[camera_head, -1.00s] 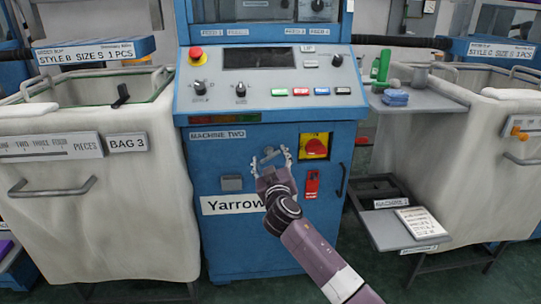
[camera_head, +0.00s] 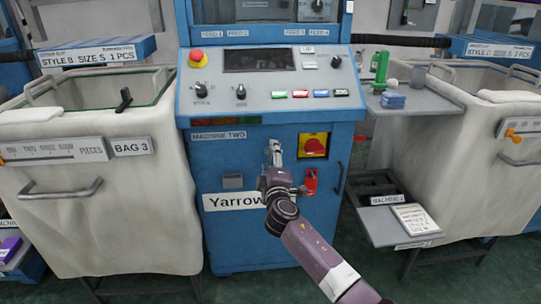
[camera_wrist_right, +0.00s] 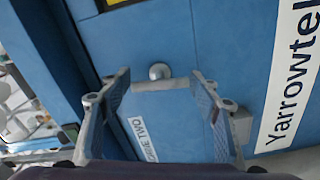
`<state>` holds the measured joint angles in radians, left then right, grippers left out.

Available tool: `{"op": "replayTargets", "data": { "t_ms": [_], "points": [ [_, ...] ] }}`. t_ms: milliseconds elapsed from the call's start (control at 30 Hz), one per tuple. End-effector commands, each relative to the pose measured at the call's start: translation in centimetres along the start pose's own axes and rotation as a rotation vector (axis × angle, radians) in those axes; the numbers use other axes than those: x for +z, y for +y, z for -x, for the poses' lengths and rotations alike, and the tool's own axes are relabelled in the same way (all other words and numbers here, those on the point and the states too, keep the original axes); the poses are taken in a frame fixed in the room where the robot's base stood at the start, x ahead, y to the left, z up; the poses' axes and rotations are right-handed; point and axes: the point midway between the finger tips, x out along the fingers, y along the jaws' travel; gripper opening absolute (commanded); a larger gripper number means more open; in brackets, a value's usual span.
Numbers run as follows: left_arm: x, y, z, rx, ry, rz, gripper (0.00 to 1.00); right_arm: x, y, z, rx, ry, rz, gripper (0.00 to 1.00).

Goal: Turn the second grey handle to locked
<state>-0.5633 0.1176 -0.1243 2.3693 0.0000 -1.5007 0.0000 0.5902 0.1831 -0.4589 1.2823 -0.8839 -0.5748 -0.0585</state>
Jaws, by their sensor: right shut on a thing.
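In the head view my right gripper (camera_head: 275,150) is seen edge-on and largely hides the handle. No locked mark is readable. My left gripper is not in view.
A red-and-yellow switch (camera_head: 313,146) and a red tag (camera_head: 311,181) sit just right of my right gripper. The control console (camera_head: 265,90) juts out above. A cloth bag (camera_head: 105,220) stands left, and a small shelf (camera_head: 425,100) is at the right.

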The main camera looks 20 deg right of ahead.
Motion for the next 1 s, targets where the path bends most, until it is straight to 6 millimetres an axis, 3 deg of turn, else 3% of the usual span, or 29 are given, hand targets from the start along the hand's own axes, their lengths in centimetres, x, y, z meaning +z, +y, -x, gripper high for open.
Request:
{"op": "replayTargets", "data": {
  "t_ms": [333,833,867,1000],
  "points": [
    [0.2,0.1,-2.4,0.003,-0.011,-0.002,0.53,-0.1,-0.2,0.1,-0.004,0.002,0.125,0.33],
    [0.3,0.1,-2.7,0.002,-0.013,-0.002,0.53,-0.1,-0.3,0.1,-0.004,0.002,0.145,0.33],
    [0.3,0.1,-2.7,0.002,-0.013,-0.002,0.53,-0.1,-0.3,0.1,-0.004,0.002,0.145,0.58],
    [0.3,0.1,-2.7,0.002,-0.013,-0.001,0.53,0.0,-0.2,0.1,-0.003,0.002,0.144,0.69]
  ]
}}
